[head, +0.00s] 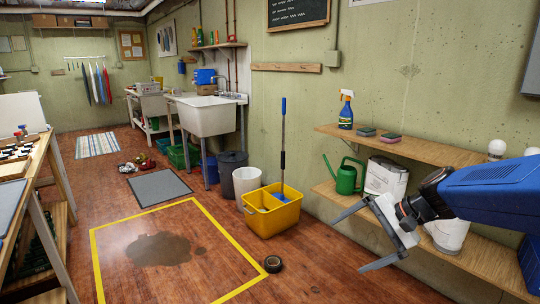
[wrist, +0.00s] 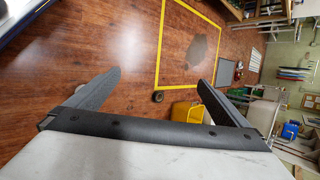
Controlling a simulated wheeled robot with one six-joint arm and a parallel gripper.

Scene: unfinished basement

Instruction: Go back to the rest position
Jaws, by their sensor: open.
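My gripper (head: 355,238) is open and empty, held in the air at the right of the head view, in front of the wall shelves. My blue arm reaches in from the right edge. Nothing is between the fingers.
Two wall shelves (head: 408,147) hold a spray bottle (head: 346,110), sponges and a green watering can (head: 345,177) close to my gripper. A yellow mop bucket (head: 270,210) stands left of it. A yellow-taped floor area (head: 215,270) with a dark stain is otherwise open.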

